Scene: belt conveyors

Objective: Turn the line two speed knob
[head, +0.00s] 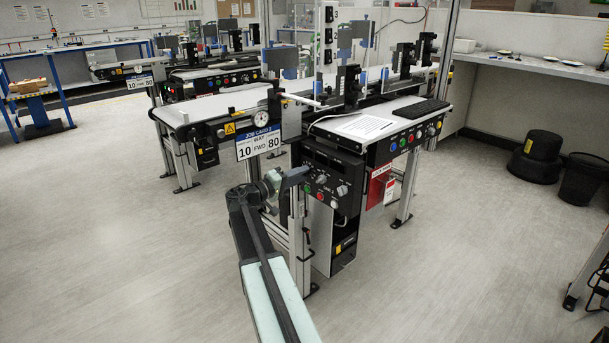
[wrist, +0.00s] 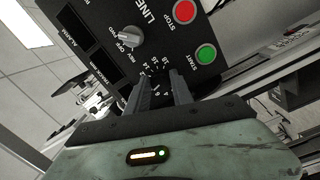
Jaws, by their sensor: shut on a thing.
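The line two control panel (head: 330,182) is a dark box on the front of the conveyor frame, marked LINE in the wrist view (wrist: 105,45). My gripper (wrist: 160,80) is at the panel, its two fingers closed around the speed knob, which is mostly hidden between them. Part of the knob's numbered scale (wrist: 157,70) shows beyond the fingertips; the knob's pointer cannot be made out. A white job card (head: 262,144) hangs left of the panel and reads 10, FWD and 80.
On the panel near my fingers are a grey REV/OFF/FWD selector (wrist: 130,37), a red STOP button (wrist: 184,11) and a green START button (wrist: 206,53). A red lockout tag holder (head: 380,187) hangs right of the panel. The floor to the left is clear.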

